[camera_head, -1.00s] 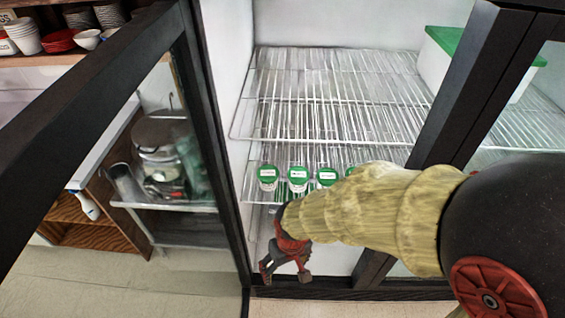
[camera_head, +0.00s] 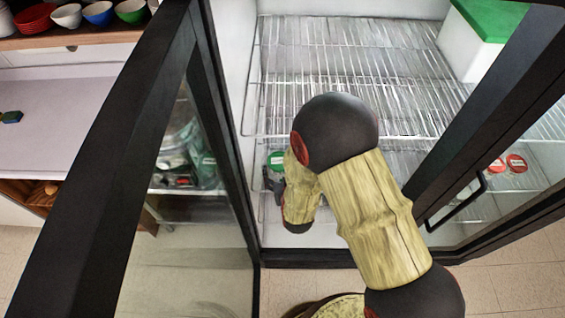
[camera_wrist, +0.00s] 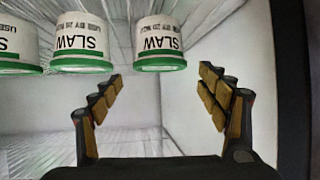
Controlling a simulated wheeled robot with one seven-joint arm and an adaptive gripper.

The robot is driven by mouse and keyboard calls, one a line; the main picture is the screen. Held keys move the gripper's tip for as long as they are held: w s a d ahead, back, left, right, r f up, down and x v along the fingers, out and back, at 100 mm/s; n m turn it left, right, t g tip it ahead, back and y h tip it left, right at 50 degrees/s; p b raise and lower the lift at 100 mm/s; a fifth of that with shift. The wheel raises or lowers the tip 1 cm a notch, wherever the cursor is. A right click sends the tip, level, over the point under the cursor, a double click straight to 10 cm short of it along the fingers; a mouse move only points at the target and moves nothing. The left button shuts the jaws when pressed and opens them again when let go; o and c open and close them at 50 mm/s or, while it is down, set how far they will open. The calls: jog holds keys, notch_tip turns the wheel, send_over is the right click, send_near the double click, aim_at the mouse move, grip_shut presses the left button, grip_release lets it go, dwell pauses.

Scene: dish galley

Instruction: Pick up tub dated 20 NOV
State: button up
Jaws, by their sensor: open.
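Three white tubs with green lids show upside down in the wrist view: a left tub (camera_wrist: 16,42), a middle tub (camera_wrist: 82,42) and a right tub (camera_wrist: 159,42). Each bears black SLAW lettering and a small date line, which I cannot read surely. My gripper (camera_wrist: 160,76) is open and empty, its fingers spread with the right tub ahead between the tips, not in their grip. In the head view one green-lidded tub (camera_head: 277,160) shows beside my gripper (camera_head: 272,180); my arm hides the others.
The wire shelf (camera_head: 340,70) above the tubs is bare in its middle. The open glass door (camera_head: 185,190) stands left and a dark door frame (camera_head: 480,120) right. A white bin with a green lid (camera_head: 495,15) and two red-lidded tubs (camera_head: 506,163) are at the right.

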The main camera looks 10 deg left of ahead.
aim_at(280, 163)
jog(key=shift+x, duration=1.45)
jog(key=shift+p+x, duration=0.65)
jog(key=shift+x, duration=1.85)
jog(key=shift+f, duration=0.15)
jog(key=c, duration=1.1)
jog(key=shift+c, duration=0.2)
